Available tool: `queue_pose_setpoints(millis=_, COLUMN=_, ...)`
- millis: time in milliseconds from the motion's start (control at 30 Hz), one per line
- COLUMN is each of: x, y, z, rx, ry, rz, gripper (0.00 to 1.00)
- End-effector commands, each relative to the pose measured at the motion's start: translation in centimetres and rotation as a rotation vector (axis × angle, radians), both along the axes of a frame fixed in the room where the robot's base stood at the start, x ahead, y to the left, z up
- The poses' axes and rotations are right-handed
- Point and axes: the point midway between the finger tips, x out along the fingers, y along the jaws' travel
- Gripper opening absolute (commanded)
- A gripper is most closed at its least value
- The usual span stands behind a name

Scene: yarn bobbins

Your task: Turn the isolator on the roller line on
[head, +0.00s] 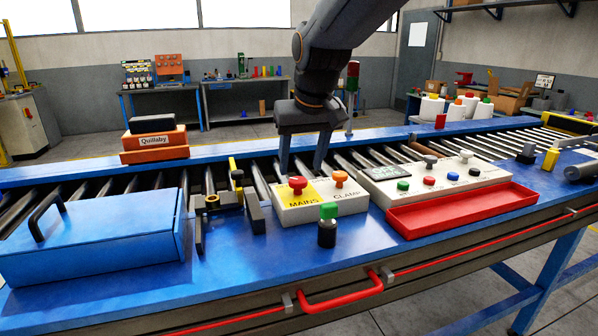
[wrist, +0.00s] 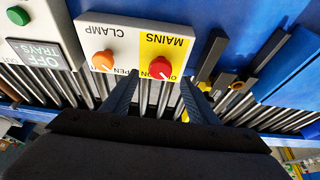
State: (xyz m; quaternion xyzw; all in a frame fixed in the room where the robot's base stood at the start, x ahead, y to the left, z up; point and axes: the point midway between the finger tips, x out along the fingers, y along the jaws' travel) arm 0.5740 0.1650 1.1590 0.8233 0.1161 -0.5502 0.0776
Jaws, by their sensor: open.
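The isolator is a red knob (head: 297,184) on a yellow plate marked MAINS, on the left half of a pale control box (head: 318,207) on the roller line. In the wrist view the red knob (wrist: 160,68) sits beside an ON label; its pointer direction is too small to tell. An orange CLAMP knob (head: 338,178) is on the same box, also in the wrist view (wrist: 103,60). My gripper (head: 301,168) is open and empty, pointing down just behind the box. In the wrist view its fingers (wrist: 160,80) lie either side of the red knob, not closed on it.
A green-topped bottle (head: 327,228) stands in front of the box. A panel with several buttons and a display (head: 385,173), reading OFF TRAYS in the wrist view, and a red tray (head: 462,211) are to the right. A blue lidded case (head: 95,240) and dark brackets (head: 255,212) are left.

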Motion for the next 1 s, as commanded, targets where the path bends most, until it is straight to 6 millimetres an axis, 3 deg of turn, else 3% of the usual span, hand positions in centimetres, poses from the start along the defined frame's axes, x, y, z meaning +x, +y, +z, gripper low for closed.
queue_pose_setpoints(millis=300, x=1.5, y=0.4, z=-3.7, rx=0.0, ry=0.001, rz=0.0, gripper=0.54)
queue_pose_setpoints(millis=667, x=1.7, y=0.5, z=-4.3, rx=0.0, ry=-0.001, rz=0.0, gripper=0.54)
queue_pose_setpoints(millis=900, x=1.7, y=0.5, z=-4.3, rx=0.0, ry=0.0, rz=0.0, gripper=0.15)
queue_pose_setpoints(millis=1000, x=1.7, y=0.5, z=-4.3, rx=-0.001, ry=0.0, rz=-0.001, gripper=0.13)
